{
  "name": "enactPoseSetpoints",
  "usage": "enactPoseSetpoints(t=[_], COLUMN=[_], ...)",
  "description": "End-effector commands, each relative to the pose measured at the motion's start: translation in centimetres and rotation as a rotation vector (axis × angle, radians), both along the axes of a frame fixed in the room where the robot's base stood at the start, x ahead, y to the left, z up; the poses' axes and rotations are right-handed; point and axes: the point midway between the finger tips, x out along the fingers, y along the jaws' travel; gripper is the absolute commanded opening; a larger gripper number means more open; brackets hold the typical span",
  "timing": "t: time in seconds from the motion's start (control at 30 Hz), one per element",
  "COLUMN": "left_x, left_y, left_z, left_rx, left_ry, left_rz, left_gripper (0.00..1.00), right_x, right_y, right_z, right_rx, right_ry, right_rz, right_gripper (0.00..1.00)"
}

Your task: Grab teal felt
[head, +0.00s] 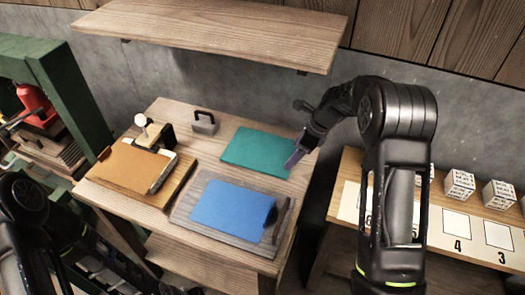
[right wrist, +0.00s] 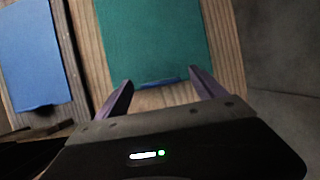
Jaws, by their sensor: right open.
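The teal felt (head: 258,151) lies flat at the back right of the wooden table. My right gripper (head: 293,160) is at the felt's right edge in the head view. In the right wrist view the teal felt (right wrist: 152,40) lies ahead, and my right gripper (right wrist: 162,82) is open, its fingertips either side of the felt's near edge with nothing gripped. I cannot tell whether the fingers touch the felt. My left arm shows at the lower left of the head view, but its fingertips cannot be made out.
A blue felt (head: 232,209) lies on a grey board in front of the teal one. An orange felt (head: 132,165) lies on a wooden board at left. A metal handled block (head: 204,124) stands behind. A shelf (head: 215,30) hangs above; a numbered side table (head: 345,200) is at right.

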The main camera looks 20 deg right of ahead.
Motion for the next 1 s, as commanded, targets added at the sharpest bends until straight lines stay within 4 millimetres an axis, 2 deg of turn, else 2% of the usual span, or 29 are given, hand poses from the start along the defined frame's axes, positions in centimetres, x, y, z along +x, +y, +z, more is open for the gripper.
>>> enactPoseSetpoints(t=[0.1,0.9,1.0], left_x=[0.01,0.01,0.01], left_y=[0.01,0.00,0.00], left_z=[0.01,0.01,0.01], left_rx=[0.000,0.000,0.000], left_ry=[0.000,0.000,0.000], left_rz=[0.000,0.000,0.000], left_gripper=[0.25,0.25,0.25], right_x=[0.00,-0.01,0.01], right_y=[0.00,0.01,0.01], right_z=[0.02,0.02,0.04], right_rx=[0.000,0.000,0.000], right_ry=[0.000,0.000,0.000], right_rz=[0.000,0.000,0.000], right_gripper=[0.79,0.14,0.13])
